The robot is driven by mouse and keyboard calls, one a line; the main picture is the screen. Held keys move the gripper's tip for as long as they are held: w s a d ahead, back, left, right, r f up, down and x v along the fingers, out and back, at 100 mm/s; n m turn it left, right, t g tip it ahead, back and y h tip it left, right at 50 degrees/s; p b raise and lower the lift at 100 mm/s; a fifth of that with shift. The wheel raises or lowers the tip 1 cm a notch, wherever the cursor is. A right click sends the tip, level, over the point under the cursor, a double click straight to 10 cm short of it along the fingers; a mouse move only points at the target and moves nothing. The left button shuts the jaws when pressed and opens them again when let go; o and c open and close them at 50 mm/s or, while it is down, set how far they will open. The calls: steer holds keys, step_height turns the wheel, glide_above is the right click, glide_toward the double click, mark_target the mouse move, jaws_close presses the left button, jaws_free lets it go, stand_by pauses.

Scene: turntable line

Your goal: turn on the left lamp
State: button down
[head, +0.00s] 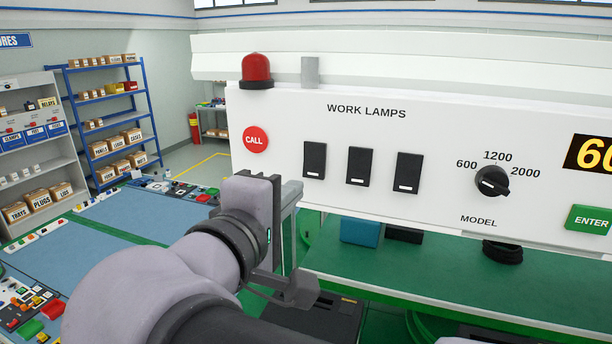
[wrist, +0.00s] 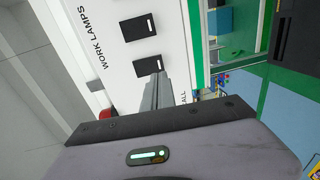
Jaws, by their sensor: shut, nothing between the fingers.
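A white panel labelled WORK LAMPS (head: 366,112) carries three black rocker switches in a row: left (head: 314,158), middle (head: 357,166) and right (head: 408,172). Each shows a white mark near its lower end. My gripper (head: 293,187) is shut and empty, just left of and below the left switch in the head view. In the wrist view, its closed fingers (wrist: 157,80) overlap the edge of the left switch (wrist: 148,62), with the middle switch (wrist: 140,27) beyond. I cannot tell whether the fingertips touch the switch or panel. No lamp is clearly identifiable.
A red CALL button (head: 255,140) and red beacon (head: 256,70) are left of the switches. A MODEL dial (head: 492,181) and green ENTER button (head: 590,218) are to the right. A green bench (head: 440,270) lies below the panel.

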mark_target(312, 175)
steer(key=p+x, duration=0.1)
steer(key=x, duration=0.5)
steer(key=shift+w+d, duration=0.1)
steer(key=shift+w, duration=0.2)
